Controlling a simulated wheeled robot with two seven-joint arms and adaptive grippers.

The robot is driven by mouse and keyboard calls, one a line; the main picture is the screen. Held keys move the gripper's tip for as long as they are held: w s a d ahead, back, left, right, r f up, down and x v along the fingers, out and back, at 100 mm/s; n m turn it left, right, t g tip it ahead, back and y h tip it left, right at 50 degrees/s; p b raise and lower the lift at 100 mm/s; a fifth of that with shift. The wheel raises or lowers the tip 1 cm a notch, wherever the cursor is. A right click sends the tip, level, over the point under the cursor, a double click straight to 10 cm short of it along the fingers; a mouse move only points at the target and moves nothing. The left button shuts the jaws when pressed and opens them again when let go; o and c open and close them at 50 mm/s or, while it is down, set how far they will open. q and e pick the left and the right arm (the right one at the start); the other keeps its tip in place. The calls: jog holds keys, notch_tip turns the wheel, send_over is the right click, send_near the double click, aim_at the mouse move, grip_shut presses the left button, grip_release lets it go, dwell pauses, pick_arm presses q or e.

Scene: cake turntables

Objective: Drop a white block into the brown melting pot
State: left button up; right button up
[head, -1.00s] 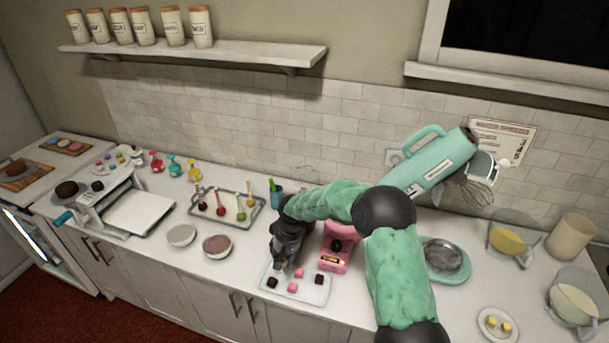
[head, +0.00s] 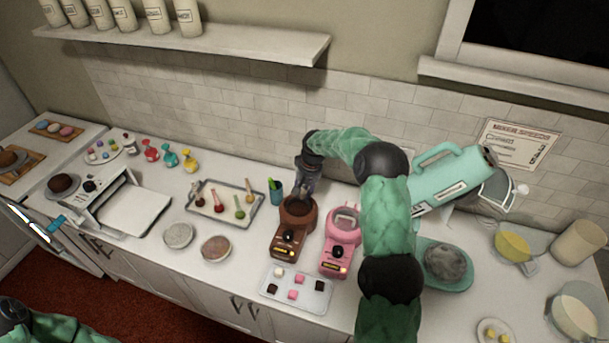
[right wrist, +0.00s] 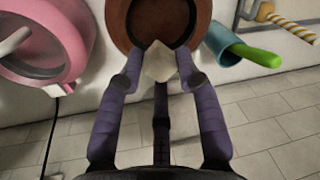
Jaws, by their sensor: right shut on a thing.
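The brown melting pot (head: 289,240) stands on the counter with its round bowl open at the top. My right gripper (head: 303,193) is over the back of that bowl. In the right wrist view, my right gripper (right wrist: 158,72) is shut on a white block (right wrist: 159,61), pinched between the purple fingertips. The block overlaps the near rim of the brown melting pot (right wrist: 204,18) in this view; the exact height gap cannot be told. Another white block (head: 279,272) lies on the white tray (head: 318,299). My left gripper is out of view; only part of my left arm shows at the lower left.
A pink melting pot (head: 335,262) stands close to the right of the brown one. A teal cup (head: 275,194) and a tray of dipped sweets (head: 225,220) are to the left. Pink and dark blocks share the white tray. A teal mixer (head: 450,180) stands at right.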

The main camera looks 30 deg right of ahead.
notch_tip(320, 180, down, 4)
jog(key=shift+r+b, duration=0.1)
jog(key=shift+b, duration=0.85)
jog(key=shift+s+a+f+b, duration=0.1)
jog(key=shift+f+b, duration=0.2)
jog(key=shift+f, duration=0.5)
jog(key=o, duration=1)
notch_tip(320, 180, up, 12)
send_over(304, 200)
jog(key=s+a, duration=0.1)
jog(key=s, duration=0.5)
jog(key=shift+w+a+f, duration=0.1)
